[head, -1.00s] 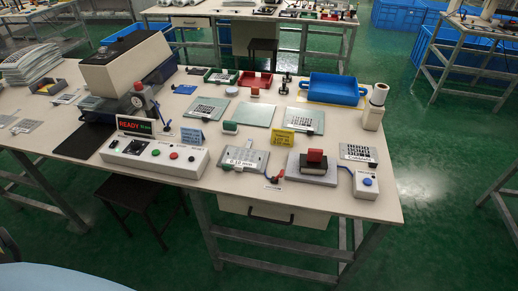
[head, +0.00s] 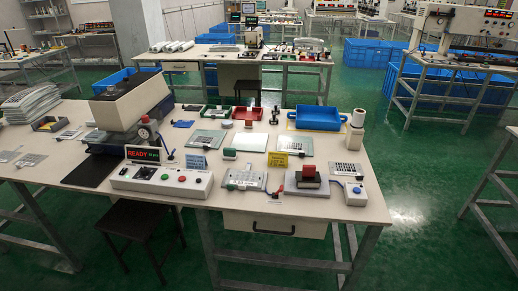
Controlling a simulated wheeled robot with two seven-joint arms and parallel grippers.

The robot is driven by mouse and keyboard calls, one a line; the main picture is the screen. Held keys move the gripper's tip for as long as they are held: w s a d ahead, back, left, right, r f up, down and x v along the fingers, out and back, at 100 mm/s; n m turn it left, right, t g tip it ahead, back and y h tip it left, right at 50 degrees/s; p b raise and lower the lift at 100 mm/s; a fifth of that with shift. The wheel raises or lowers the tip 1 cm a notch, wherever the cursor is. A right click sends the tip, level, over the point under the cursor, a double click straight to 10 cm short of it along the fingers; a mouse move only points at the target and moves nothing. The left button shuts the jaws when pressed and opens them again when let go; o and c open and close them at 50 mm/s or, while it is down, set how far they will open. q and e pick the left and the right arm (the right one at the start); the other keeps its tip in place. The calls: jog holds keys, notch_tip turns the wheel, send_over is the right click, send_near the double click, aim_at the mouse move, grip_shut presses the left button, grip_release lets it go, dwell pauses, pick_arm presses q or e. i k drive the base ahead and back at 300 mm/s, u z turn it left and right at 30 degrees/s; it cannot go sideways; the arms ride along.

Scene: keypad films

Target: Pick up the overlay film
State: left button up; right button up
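Several thin flat pieces with dark printed patterns lie on the workbench (head: 120,207); I cannot tell for sure which is the overlay film. One patterned sheet (head: 205,138) lies left of centre on a pale green plate. Another plate (head: 299,145) with a dark pattern lies behind a yellow sign (head: 278,159). A small dark-gridded piece (head: 345,169) lies near the right edge. A grey metal fixture plate (head: 245,178) sits at the front middle. Neither of my grippers is in view.
A control box (head: 160,181) with a READY display stands at the front left, before a beige press (head: 130,98). A red-topped block (head: 308,172), a blue tray (head: 318,118) and a white roll (head: 358,118) stand at the right. A stool (head: 140,220) stands below the front edge.

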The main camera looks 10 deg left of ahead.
aim_at(287, 147)
jog(key=u, duration=0.15)
jog(key=i, duration=0.8)
jog(key=z, duration=1.2)
